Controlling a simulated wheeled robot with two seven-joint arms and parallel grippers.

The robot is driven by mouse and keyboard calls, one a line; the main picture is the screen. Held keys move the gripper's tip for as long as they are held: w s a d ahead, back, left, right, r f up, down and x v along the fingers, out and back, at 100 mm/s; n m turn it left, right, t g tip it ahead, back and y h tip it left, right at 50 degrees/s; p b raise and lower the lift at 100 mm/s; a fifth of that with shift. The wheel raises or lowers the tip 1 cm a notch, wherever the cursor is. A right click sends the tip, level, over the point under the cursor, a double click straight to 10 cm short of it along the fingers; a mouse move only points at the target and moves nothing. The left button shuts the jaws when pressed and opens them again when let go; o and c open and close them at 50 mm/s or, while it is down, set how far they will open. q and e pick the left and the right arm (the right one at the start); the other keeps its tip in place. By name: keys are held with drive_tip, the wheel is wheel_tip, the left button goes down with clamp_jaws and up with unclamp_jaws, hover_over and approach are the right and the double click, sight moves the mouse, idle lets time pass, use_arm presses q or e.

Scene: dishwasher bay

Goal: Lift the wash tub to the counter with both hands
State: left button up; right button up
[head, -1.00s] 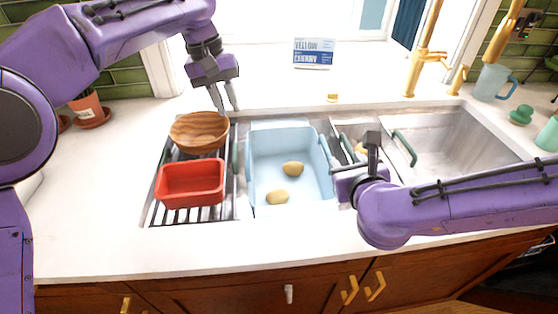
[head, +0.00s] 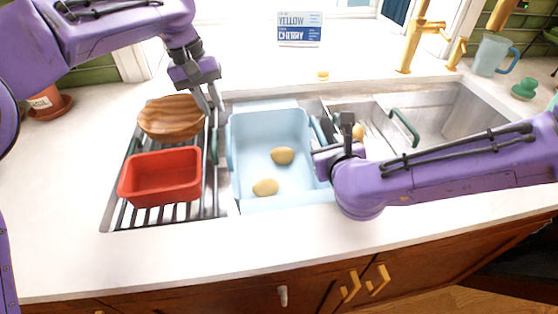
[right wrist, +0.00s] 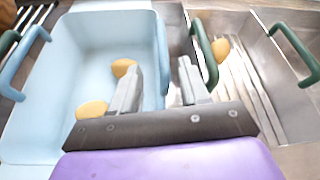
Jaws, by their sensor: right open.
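The light blue wash tub (head: 270,124) sits in the sink opening with two yellow-brown oval items (head: 282,155) inside; it also shows in the right wrist view (right wrist: 85,38). My left gripper (head: 210,100) is open and empty, above the tub's far left corner beside the wooden bowl. My right gripper (head: 325,155) is at the tub's right side. In the right wrist view my right gripper (right wrist: 160,82) is open, its fingers either side of the tub's right handle (right wrist: 162,55); contact cannot be told. The tub's left handle (right wrist: 20,62) is free.
Left of the tub, a rack (head: 165,213) holds a wooden bowl (head: 172,118) and red basin (head: 160,176). Right of it, a metal strainer with green handles (head: 404,127) stands in the steel sink (head: 450,115). A gold faucet (head: 412,45) rises behind. The front counter strip (head: 240,250) is clear.

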sight(227, 134)
use_arm(q)
drive_tip(key=f, duration=0.2)
drive_tip(key=d+f, duration=0.1)
drive_tip(key=f, duration=0.2)
drive_tip(key=d+f, duration=0.1)
drive_tip(key=f, duration=0.2)
drive_tip(key=shift+w, duration=0.2)
use_arm(e)
drive_tip(key=x, duration=0.8)
drive_tip(key=shift+w+d+f, duration=0.1)
drive_tip(key=shift+d, duration=0.1)
use_arm(q)
clamp_jaws()
use_arm(e)
drive_tip(key=c, duration=0.6)
clamp_jaws()
